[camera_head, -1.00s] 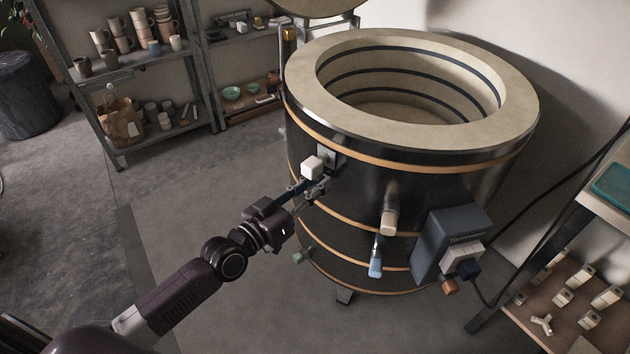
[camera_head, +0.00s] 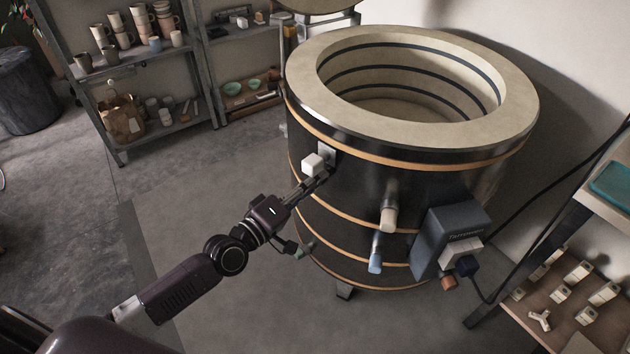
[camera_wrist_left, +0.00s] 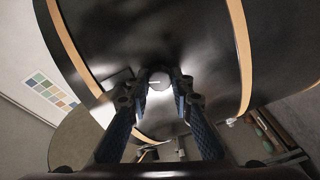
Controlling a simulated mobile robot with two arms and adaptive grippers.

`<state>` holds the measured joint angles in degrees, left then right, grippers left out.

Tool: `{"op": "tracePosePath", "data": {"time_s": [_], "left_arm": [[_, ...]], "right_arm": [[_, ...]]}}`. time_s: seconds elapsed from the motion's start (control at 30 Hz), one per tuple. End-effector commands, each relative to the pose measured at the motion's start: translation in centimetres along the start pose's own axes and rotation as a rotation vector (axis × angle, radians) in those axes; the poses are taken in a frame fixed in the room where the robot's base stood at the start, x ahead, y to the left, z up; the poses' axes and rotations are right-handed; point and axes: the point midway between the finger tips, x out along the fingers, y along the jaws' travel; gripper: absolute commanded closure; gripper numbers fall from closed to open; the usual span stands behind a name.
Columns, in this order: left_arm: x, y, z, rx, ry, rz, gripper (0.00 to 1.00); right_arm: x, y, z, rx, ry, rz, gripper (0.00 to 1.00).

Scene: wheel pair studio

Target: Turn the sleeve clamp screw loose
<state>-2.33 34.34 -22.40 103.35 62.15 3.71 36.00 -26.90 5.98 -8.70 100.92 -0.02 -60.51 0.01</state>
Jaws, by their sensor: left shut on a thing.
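The kiln (camera_head: 345,205) is a dark drum with copper-coloured bands and a thick pale rim. A white block (camera_head: 312,164) sticks out from a small plate high on its near left side. My left gripper (camera_head: 325,177) is at the kiln wall just below and right of this block. In the left wrist view my left gripper (camera_wrist_left: 160,92) has its fingertips on both sides of a small round grey screw head (camera_wrist_left: 158,80) with a pale line across it, and is shut on it. In the head view the fingers hide this screw head. My right gripper is not in view.
A beige plug (camera_head: 388,220), a blue plug (camera_head: 375,262) and a grey control box (camera_head: 452,238) project from the kiln to the right. Shelves with mugs (camera_head: 115,62) stand back left. A work table (camera_head: 600,195) is at the right. The floor left of the kiln is clear.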

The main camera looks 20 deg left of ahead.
Motion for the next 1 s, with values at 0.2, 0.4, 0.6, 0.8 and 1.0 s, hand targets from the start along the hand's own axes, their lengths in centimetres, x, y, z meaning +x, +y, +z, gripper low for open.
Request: {"op": "tracePosePath", "data": {"time_s": [0.2, 0.4, 0.6, 0.8, 1.0], "left_arm": [[0.0, -0.1, 0.0, -0.176, 0.000, -0.001, 1.00], [0.0, -0.2, 0.0, -0.298, 0.001, 0.000, 1.00], [0.0, -0.2, 0.0, -0.371, 0.002, 0.000, 1.00], [0.0, -0.2, 0.0, -0.402, 0.002, 0.000, 1.00], [0.0, -0.2, 0.0, -0.407, 0.002, 0.000, 1.00]], "right_arm": [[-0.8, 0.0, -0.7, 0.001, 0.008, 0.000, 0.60], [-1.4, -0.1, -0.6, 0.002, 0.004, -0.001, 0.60], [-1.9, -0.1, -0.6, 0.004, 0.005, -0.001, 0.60], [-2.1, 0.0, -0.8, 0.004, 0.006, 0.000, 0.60], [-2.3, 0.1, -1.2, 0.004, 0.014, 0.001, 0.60]]}}
